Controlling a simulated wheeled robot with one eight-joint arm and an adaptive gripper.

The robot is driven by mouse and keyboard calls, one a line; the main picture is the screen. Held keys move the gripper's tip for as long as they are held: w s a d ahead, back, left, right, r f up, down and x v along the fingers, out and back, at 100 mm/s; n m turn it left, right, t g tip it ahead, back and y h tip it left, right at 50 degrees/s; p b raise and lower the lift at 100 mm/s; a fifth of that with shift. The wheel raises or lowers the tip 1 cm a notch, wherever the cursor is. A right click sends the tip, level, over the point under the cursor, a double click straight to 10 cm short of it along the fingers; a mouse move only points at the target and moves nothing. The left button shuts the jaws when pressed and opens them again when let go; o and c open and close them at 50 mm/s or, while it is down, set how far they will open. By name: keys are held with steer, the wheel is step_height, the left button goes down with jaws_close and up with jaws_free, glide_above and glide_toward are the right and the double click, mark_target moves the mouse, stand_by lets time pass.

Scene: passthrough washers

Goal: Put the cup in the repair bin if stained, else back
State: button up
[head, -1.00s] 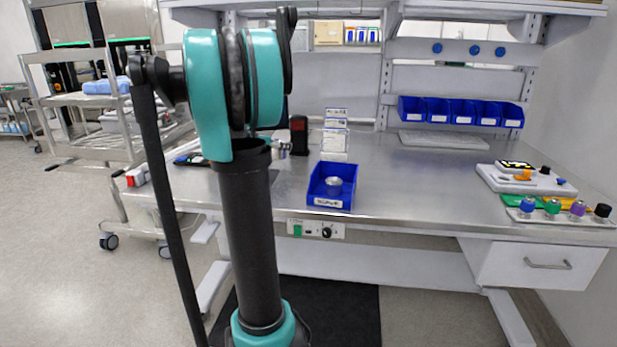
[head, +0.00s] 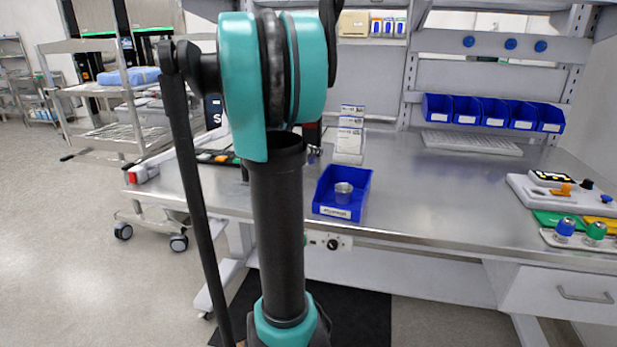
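A small silver metal cup (head: 343,188) sits inside a blue bin (head: 338,213) with a white label on its front, near the front edge of the steel bench. The label is too small to read. Whether the cup is stained cannot be told at this size. My arm stands in front of the bench, left of the bin, and hides part of the benchtop. My gripper is not in view.
The steel bench (head: 430,190) has free room right of the bin. A white fixture (head: 525,190) and several coloured-top parts stand at the right. Small blue bins (head: 494,112) line the back. A wire cart (head: 110,140) stands at the left.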

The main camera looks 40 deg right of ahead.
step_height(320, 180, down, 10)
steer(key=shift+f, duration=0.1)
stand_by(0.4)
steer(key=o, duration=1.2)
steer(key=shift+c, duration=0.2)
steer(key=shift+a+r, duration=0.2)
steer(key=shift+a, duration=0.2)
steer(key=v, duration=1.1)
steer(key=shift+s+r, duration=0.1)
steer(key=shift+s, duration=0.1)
